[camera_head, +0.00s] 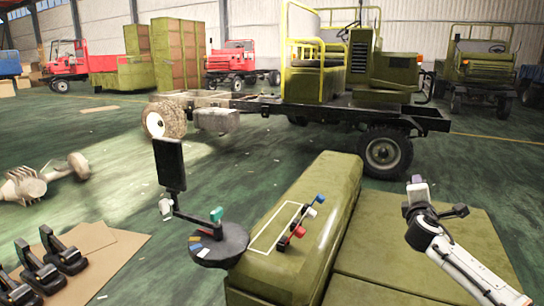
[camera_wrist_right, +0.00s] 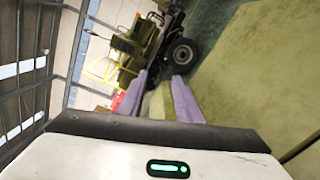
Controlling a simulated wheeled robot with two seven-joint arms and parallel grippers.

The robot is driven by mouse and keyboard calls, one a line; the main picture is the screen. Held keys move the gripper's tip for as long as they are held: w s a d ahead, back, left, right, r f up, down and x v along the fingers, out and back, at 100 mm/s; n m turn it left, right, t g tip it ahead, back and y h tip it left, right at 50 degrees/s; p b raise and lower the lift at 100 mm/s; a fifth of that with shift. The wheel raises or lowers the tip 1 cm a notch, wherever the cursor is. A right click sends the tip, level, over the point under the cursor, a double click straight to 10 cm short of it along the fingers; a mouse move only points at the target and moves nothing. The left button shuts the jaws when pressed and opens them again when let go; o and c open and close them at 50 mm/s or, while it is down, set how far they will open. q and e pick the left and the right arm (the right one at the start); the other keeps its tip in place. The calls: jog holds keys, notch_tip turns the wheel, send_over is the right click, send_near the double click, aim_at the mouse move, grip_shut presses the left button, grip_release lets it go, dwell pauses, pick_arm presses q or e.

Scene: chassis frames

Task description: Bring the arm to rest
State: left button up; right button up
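My right arm (camera_head: 470,265) comes in from the lower right in the head view, white with dark joints. My right gripper (camera_head: 416,186) points up above the green surface, clear of the objects around it. In the right wrist view, its two purple fingers (camera_wrist_right: 160,92) stand apart with nothing between them, so it is open and empty. My left arm and gripper are not in view.
A green block (camera_head: 320,200) bears a white outline and small red, blue and white items (camera_head: 298,222). Left of it stands a round dark base (camera_head: 222,245) with a black screen (camera_head: 170,164). A truck chassis (camera_head: 300,105) stands behind. Open floor lies between.

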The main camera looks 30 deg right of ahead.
jog(key=w+a+f+m+t+y, duration=0.3)
jog(key=w+a+m+t+y, duration=0.1)
jog(key=w+a+m+y, duration=0.3)
jog(key=s+a+f+g+y, duration=0.1)
jog(key=s+a+f+y, duration=0.1)
jog(key=a+f, duration=0.6)
jog(key=s+a+f+g+y, duration=0.1)
jog(key=s+a+f+y, duration=0.1)
jog(key=s+a+f, duration=0.3)
jog(key=s+a+f+g+y, duration=0.1)
jog(key=s+a+f, duration=0.3)
jog(key=a+f, duration=0.8)
jog(key=shift+s+f+n+y, duration=0.2)
jog(key=shift+f+n+y, duration=0.15)
jog(key=shift+n+y, duration=0.05)
jog(key=s+a+f+m+g+y, duration=0.1)
jog(key=s+a+f, duration=0.3)
jog(key=s+a, duration=0.6)
jog(key=s+a+f+m+g+y, duration=0.2)
jog(key=s+a+f, duration=0.1)
jog(key=s+a, duration=0.7)
jog(key=a, duration=0.2)
jog(key=shift+s+a+f+y, duration=0.2)
jog(key=shift+a+f+y, duration=0.1)
jog(key=shift+f, duration=0.05)
jog(key=shift+d, duration=0.1)
